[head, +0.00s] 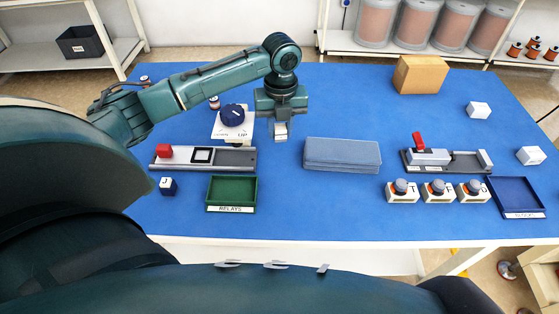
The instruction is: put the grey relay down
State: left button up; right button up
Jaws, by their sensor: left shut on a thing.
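My left gripper (281,132) points down above the blue table, left of its middle. It is shut on a small light grey block, the grey relay (280,131), and holds it between the dial and the grey-blue box. The green tray (231,207) marked RELAYS lies nearer the front edge, to the left of the gripper. It looks empty. My right gripper is not in view.
A grey-blue box (342,154) stands mid-table. Several button boxes (438,192) and a blue tray (516,211) lie right.

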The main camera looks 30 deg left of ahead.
aim_at(279, 160)
pick_arm(q)
jog(key=shift+w+a+r+m, duration=0.25)
jog(key=shift+w+a+m, duration=0.05)
jog(key=shift+m, duration=0.5)
notch_tip(279, 160, down, 10)
jog(key=shift+r, duration=0.1)
jog(key=o, duration=1)
notch_tip(279, 160, up, 12)
jog(key=shift+r, duration=0.1)
